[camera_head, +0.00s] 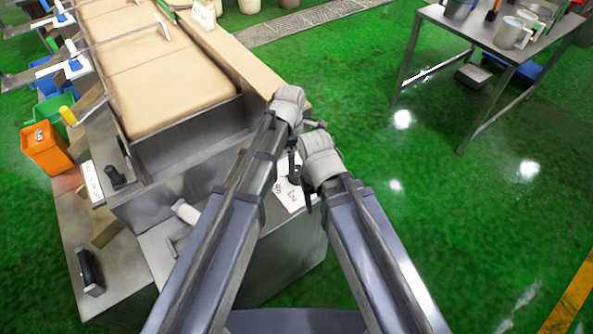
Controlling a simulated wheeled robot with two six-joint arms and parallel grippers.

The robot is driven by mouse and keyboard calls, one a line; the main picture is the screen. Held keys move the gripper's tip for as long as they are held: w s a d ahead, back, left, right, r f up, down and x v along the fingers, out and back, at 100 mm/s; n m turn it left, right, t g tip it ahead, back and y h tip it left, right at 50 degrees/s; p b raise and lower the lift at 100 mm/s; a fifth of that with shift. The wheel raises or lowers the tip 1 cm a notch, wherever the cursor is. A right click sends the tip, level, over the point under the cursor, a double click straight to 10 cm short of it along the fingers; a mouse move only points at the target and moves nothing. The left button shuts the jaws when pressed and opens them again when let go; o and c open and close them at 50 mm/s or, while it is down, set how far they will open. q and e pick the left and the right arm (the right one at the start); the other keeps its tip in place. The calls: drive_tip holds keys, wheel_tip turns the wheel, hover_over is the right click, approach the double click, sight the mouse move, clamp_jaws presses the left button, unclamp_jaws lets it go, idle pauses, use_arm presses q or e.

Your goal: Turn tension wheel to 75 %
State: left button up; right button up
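A white sheet with dark printed marks (287,197) lies on the metal machine top, partly covered by my arms; the marks are too small to read surely. Dark parts show between my arm ends, just above the sheet. I cannot tell whether they belong to the tension wheel or to my grippers. My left arm ends in a grey wrist (288,104) beyond the sheet, at the machine's right edge. My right arm ends in a grey wrist (319,162) close beside it, right of the sheet. The fingers of both grippers are mostly hidden behind the wrists.
The machine with beige belt panels (160,75) fills the left. An orange container (47,148) stands at its left side. A black handle (90,271) is at lower left. A metal table with mugs (470,28) stands upper right. Green floor on the right is clear.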

sight(296, 170)
use_arm(q)
drive_tip(key=shift+w+d+n, duration=0.3)
drive_tip(key=shift+d+n, duration=0.45)
drive_tip(key=shift+n, duration=0.05)
wheel_tip(296, 170, down, 8)
drive_tip(key=b, duration=0.8)
drive_tip(key=shift+r, duration=0.1)
drive_tip(key=c, duration=1.3)
